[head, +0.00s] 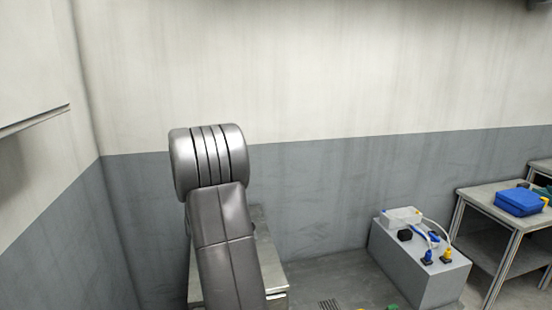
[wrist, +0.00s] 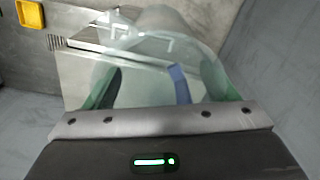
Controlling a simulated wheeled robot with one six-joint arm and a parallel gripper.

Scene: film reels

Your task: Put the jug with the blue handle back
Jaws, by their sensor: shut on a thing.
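The clear jug (wrist: 145,62) fills the upper middle of the wrist view, seen through its see-through wall. Its blue handle (wrist: 180,85) stands between the two green fingers. My gripper (wrist: 160,88) is shut on the jug, with one finger on each side of the handle. Which part the fingertips press on is hard to tell through the clear wall. In the head view my grey arm hides the area in front of it, and neither the gripper nor the jug can be made out there.
A metal-topped bench (head: 270,255) stands behind my arm. A table (head: 490,205) holds a blue case (head: 519,202). A yellow tray (wrist: 31,13) shows in the wrist view.

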